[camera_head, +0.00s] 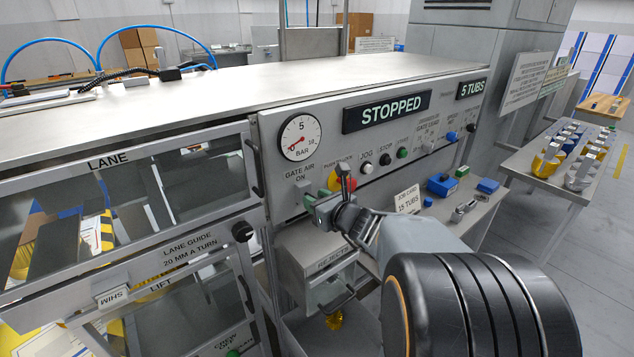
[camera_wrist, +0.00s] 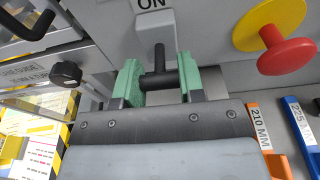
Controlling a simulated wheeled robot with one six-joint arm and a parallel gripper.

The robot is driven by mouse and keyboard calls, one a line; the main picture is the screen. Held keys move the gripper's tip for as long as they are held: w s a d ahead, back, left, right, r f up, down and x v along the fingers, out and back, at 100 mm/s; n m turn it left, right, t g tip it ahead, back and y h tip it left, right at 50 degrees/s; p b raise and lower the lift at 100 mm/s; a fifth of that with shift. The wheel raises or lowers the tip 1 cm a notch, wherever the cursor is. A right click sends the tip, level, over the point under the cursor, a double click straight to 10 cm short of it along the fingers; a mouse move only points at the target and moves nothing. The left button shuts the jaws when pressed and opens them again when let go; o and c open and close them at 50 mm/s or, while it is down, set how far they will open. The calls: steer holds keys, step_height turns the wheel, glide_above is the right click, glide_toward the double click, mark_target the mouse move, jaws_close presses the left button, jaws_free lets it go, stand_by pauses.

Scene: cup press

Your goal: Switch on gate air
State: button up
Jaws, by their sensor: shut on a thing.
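The GATE AIR valve handle is a black T-shaped lever (camera_wrist: 158,80) below the ON label in the wrist view. Its stem points up the picture, toward the label, and its crossbar lies between my jaws. My gripper (camera_wrist: 157,70) has green finger pads, one on each side, shut on the handle. In the head view my gripper (camera_head: 318,203) is against the panel just below the GATE AIR ON label (camera_head: 300,175), and it hides the handle. The pressure gauge (camera_head: 299,138) above has a red needle low on the left of its dial. The display (camera_head: 386,110) reads STOPPED.
A red mushroom button on a yellow base (camera_wrist: 287,56) is close on the right. JOG, STOP and START buttons (camera_head: 385,158) sit further right. A round black knob (camera_head: 242,231) is at left. The REJECTS drawer (camera_head: 330,262) is below, with its handle sticking out.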

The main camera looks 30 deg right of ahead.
step_height(320, 180, up, 2)
steer(key=g+p, duration=0.2)
steer(key=p, duration=0.4)
steer(key=shift+w+g, duration=0.15)
steer(key=shift+g, duration=0.25)
steer(key=shift+w+g+h+p, duration=0.1)
steer(key=shift+g+h+p, duration=0.3)
steer(key=shift+p, duration=0.75)
steer(key=shift+f, duration=0.1)
steer(key=o, duration=0.9)
steer(key=shift+o, duration=0.2)
steer(key=p+v, duration=0.2)
steer(key=v, duration=1.1)
steer(key=shift+s+r+p, duration=0.2)
steer(key=shift+r+p, duration=0.2)
steer(key=shift+r, duration=0.05)
steer(key=shift+d, duration=0.15)
